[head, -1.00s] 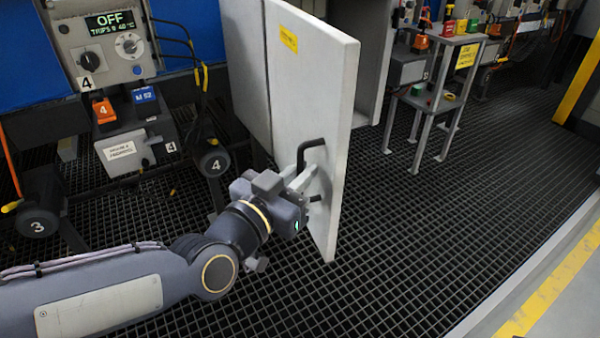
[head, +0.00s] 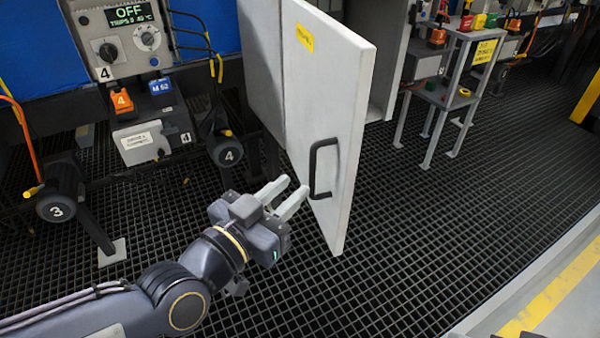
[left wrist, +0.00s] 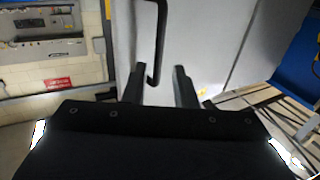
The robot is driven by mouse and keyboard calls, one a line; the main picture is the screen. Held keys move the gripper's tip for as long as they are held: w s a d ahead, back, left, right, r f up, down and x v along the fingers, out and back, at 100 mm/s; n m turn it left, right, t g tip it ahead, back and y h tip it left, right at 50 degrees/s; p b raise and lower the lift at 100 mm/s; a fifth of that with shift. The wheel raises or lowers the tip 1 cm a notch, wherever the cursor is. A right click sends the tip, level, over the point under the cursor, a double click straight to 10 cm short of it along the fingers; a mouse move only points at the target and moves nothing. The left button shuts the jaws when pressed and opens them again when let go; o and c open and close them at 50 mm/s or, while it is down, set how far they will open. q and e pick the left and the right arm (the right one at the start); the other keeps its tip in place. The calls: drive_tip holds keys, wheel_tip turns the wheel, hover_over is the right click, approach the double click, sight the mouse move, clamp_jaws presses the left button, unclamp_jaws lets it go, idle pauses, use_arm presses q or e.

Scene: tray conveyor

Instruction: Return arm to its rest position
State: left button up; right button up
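My left gripper (head: 288,198) is in front of the open cabinet door (head: 330,110), to the left of its black handle (head: 322,168). The two pale fingers are spread apart with nothing between them, and the handle stands free of them. In the left wrist view the fingers (left wrist: 158,88) show dark and apart, with the handle (left wrist: 156,50) just beyond them against the door (left wrist: 190,40). My right gripper is not in view.
The grated floor (head: 430,220) to the right is clear.

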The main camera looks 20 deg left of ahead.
use_arm(q)
drive_tip(key=shift+s+a, duration=0.15)
drive_tip(key=shift+s, duration=0.3)
drive_tip(key=shift+f, duration=0.1)
drive_tip(key=s+a+f+n+g+y, duration=0.3)
drive_tip(key=s+a+f+n+g, duration=0.35)
drive_tip(key=s+f+g, duration=0.55)
wheel_tip(320, 180, up, 35)
drive_tip(key=w+p, duration=0.2)
drive_tip(key=p, duration=3.3)
drive_tip(key=shift+a+f+m+t+p, duration=0.15)
drive_tip(key=shift+a+m+t+p, duration=0.2)
drive_tip(key=shift+a+t+p, duration=0.05)
drive_tip(key=shift+w, duration=0.1)
